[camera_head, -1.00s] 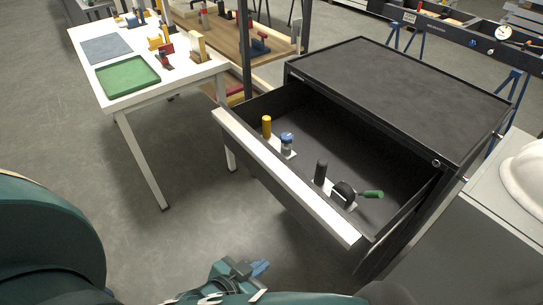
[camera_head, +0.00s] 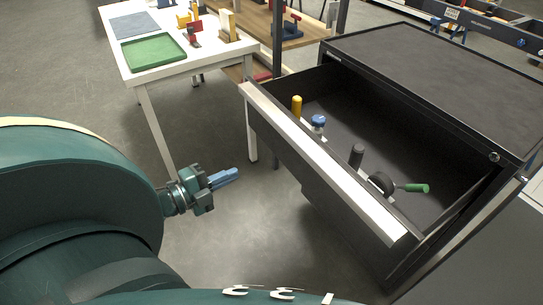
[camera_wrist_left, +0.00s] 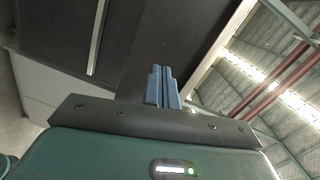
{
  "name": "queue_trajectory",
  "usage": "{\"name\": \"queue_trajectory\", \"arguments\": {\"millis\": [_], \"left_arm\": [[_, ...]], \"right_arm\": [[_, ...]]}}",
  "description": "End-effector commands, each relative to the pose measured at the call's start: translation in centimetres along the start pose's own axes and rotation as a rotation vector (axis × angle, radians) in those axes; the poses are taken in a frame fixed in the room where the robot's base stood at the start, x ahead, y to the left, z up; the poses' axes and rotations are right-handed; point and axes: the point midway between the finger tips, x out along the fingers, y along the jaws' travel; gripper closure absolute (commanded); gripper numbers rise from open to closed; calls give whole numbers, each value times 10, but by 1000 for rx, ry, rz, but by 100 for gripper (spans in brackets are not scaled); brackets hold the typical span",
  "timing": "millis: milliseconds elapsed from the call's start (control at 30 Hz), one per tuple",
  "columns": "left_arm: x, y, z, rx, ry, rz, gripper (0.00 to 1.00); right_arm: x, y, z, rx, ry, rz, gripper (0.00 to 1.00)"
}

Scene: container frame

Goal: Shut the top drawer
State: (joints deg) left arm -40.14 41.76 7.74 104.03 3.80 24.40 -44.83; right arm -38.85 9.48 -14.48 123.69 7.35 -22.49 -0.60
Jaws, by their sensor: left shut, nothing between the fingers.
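The top drawer (camera_head: 320,166) of a dark cabinet (camera_head: 430,75) is pulled well open, with a pale strip along the top of its front. It holds a yellow-topped item (camera_head: 296,105), a blue-capped item (camera_head: 318,122), a dark cylinder (camera_head: 356,155) and a green-handled tool (camera_head: 411,188). My left gripper (camera_head: 226,177) is shut and empty, apart from the drawer front and to its left. In the left wrist view its blue fingers (camera_wrist_left: 161,87) are together, with a dark panel behind them. My right gripper is not in view.
A white table (camera_head: 180,66) with a green tray (camera_head: 153,52) and a grey mat (camera_head: 133,25) stands at the back left. A dark post (camera_head: 277,60) rises between table and cabinet. Bare floor (camera_head: 262,235) lies in front of the drawer.

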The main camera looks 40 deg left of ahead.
Motion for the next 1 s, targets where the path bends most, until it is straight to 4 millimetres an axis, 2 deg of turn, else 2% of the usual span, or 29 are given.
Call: {"name": "queue_trajectory", "arguments": {"millis": [33, 100, 267, 800, 1000], "left_arm": [[0, -3, 10, 88, 33, -22, 100], [0, -14, 14, 169, 63, -50, 100], [8, -25, 16, 222, 83, -74, 100], [99, -30, 8, 217, 81, -74, 100], [125, -32, 5, 215, 80, -72, 100]], "right_arm": [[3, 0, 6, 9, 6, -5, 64], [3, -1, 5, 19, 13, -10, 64], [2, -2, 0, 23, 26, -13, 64], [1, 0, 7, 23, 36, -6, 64], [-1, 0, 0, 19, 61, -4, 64]]}}
